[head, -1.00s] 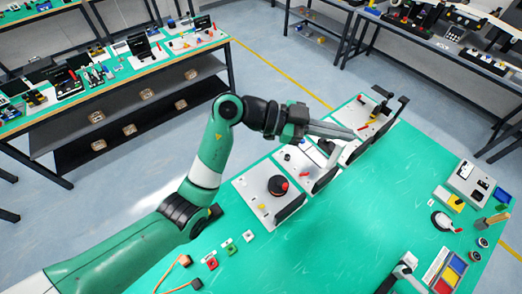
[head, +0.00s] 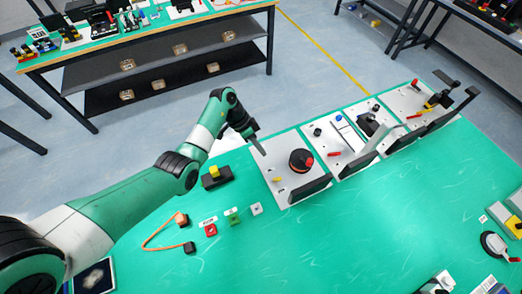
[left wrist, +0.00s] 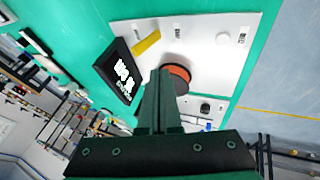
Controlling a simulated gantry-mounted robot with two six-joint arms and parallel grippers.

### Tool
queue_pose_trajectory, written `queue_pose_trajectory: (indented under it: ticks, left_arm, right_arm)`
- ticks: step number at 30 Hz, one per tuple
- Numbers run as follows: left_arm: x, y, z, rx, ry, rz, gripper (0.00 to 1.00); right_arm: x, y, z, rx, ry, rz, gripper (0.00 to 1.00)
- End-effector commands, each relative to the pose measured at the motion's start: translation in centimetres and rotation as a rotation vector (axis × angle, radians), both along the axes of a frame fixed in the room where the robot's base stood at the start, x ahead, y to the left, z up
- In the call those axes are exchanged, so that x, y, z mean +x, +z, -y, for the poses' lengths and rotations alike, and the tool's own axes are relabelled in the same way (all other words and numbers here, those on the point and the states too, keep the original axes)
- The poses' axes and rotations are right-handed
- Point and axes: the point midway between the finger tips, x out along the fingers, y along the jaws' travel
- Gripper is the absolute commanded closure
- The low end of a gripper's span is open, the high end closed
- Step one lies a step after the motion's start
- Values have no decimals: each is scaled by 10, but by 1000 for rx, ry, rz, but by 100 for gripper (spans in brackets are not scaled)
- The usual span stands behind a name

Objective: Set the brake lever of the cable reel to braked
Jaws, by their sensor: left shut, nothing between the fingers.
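A white panel (head: 281,168) at the left end of the row carries a round black drum (head: 301,160) with a red part, which looks like the cable reel. A short yellow lever (head: 277,180) sits on the same panel near its front left. In the left wrist view the yellow lever (left wrist: 146,43) lies tilted beside a black display (left wrist: 120,75). My left gripper (head: 258,148) is shut and empty above the panel's left edge. In the left wrist view its fingers (left wrist: 164,73) partly hide the drum (left wrist: 183,82). My right gripper is not in view.
More panels with levers stand to the right, including one with a red lever (head: 362,150). A black box with a yellow top (head: 215,177), small coloured buttons (head: 234,218) and an orange cable (head: 160,235) lie left of the panel.

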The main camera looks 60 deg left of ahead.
Motion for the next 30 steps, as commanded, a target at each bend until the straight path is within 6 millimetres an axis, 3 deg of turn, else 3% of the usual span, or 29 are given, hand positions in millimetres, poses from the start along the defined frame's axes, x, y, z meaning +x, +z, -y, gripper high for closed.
queue_pose_trajectory:
  ticks: [1, 9, 13, 18, 30]
  left_arm:
    - [3, -16, 6, -1, -2, -2, 100]
    - [17, -65, 32, -1, -3, 0, 100]
    - [13, -68, 52, 0, -2, 0, 100]
    - [11, -72, 63, 1, 0, 1, 100]
    - [9, -71, 63, 0, 5, 0, 100]
  right_arm:
    - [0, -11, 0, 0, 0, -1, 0]
    - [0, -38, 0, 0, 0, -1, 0]
    - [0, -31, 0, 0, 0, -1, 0]
    - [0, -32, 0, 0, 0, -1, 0]
    - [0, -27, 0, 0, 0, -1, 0]
